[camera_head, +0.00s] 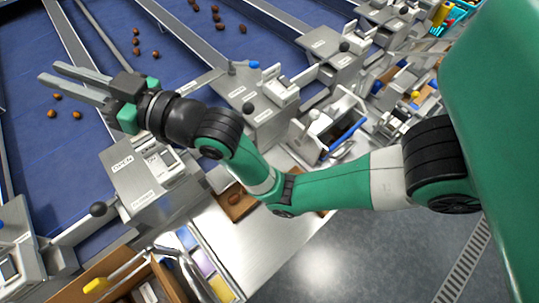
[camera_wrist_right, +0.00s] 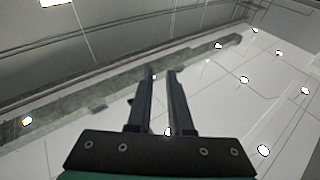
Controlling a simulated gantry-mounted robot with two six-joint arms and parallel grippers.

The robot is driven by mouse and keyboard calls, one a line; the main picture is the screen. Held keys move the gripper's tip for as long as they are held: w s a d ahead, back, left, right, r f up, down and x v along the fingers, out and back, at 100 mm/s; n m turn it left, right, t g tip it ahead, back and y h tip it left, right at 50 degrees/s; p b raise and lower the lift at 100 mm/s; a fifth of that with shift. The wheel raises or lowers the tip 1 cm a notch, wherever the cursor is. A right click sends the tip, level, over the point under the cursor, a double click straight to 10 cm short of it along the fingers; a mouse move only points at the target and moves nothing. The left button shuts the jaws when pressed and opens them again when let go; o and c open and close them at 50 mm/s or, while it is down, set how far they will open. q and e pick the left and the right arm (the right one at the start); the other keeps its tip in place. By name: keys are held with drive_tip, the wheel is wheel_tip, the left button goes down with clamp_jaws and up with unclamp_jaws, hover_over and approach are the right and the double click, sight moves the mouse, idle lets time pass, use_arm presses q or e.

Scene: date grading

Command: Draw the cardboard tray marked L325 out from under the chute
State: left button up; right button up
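A brown cardboard tray (camera_head: 236,206) with dark contents sits on the pale bench below the chute units, partly hidden by my right arm. No L325 mark can be read on it. A sliver of brown, perhaps another tray, shows beyond the forearm. My right gripper (camera_head: 49,72) is high over the blue belt at the upper left, well away from the tray. Its two fingers are apart and empty; they also show apart in the right wrist view (camera_wrist_right: 161,72), against the ceiling and its lights. My left gripper is not in view.
Blue belts (camera_head: 90,160) with scattered dates and metal dividers fill the upper left. Metal chute units (camera_head: 150,180) with black knobs line the bench. A cardboard box (camera_head: 85,283) with tools and coloured cards stand at the lower left. The grey floor (camera_head: 350,250) is clear.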

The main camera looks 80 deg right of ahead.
drive_tip(key=s+d+f+m+g+h+p, duration=0.1)
drive_tip(key=s+d+f+g+p, duration=0.15)
drive_tip(key=d+f+p, duration=0.35)
drive_tip(key=s+d+f+m+g+p, duration=0.1)
drive_tip(key=f+g+p, duration=0.25)
drive_tip(key=f, duration=0.35)
drive_tip(key=s+d+f+m+g+h+p, duration=0.1)
drive_tip(key=s+d+f+g+p, duration=0.1)
drive_tip(key=d+f+g+p, duration=0.35)
use_arm(q)
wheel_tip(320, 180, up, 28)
drive_tip(key=p, duration=1)
use_arm(e)
drive_tip(key=s+a+f+m+g, duration=0.1)
drive_tip(key=s+f+g, duration=0.1)
drive_tip(key=s+f, duration=0.3)
drive_tip(key=s+a+f+m+g+y, duration=0.1)
drive_tip(key=s+f, duration=0.5)
drive_tip(key=s, duration=0.6)
drive_tip(key=s+a+f+m+g, duration=0.1)
drive_tip(key=s+a+f+g, duration=0.1)
drive_tip(key=s+f, duration=0.3)
drive_tip(key=s+g, duration=0.1)
drive_tip(key=s, duration=0.2)
drive_tip(key=shift+s+f+y, duration=0.15)
drive_tip(key=shift+f+y, duration=0.05)
drive_tip(key=shift+y, duration=0.1)
drive_tip(key=shift+g, duration=0.25)
